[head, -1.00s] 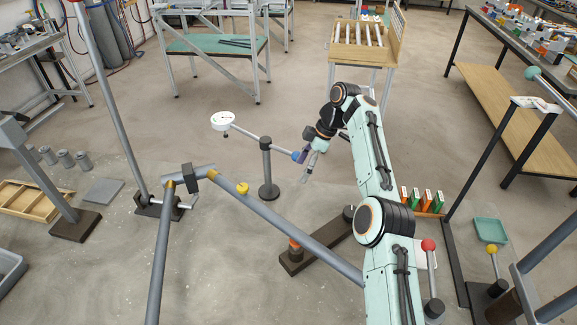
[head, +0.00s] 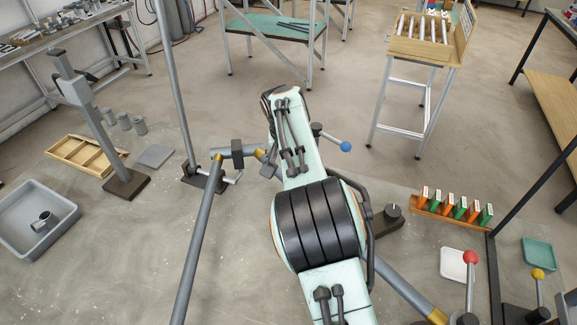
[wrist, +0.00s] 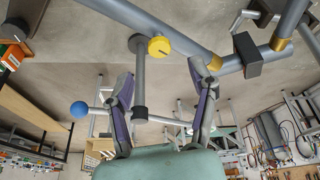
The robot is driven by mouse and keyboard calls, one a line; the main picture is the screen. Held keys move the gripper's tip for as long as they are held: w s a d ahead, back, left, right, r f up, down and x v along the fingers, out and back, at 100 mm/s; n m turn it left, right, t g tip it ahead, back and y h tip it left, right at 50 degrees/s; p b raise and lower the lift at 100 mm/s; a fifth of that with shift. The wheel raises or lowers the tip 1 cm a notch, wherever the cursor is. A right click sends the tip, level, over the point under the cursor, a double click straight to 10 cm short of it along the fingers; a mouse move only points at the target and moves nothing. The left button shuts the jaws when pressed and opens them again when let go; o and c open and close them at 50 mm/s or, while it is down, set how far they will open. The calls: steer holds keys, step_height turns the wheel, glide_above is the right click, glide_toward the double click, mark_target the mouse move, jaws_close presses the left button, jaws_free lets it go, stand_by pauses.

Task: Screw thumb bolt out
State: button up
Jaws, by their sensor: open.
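The yellow thumb bolt (wrist: 160,46) shows a round knob with a dark mark, on a grey tube (wrist: 180,34) of the frame in the wrist view. My gripper (wrist: 158,74) is open and empty, its two purple-and-grey fingers spread to either side below the knob in that picture. The knob lies just beyond the fingertips, and no contact shows. In the head view my arm covers the gripper and the bolt. The frame's left tube (head: 199,235) and gold end collar (head: 438,316) show there.
A stand's grey post (wrist: 139,75) and crossbar with a blue ball (wrist: 80,109) are close to the fingers; the ball also shows in the head view (head: 346,146). A dark clamp block (wrist: 247,55) sits on the frame. A grey bin (head: 38,232) stands at left.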

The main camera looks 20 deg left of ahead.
steer(key=shift+m+t, duration=0.3)
steer(key=shift+m, duration=0.5)
steer(key=x, duration=0.6)
steer(key=shift+w, duration=0.1)
steer(key=shift+c, duration=0.2)
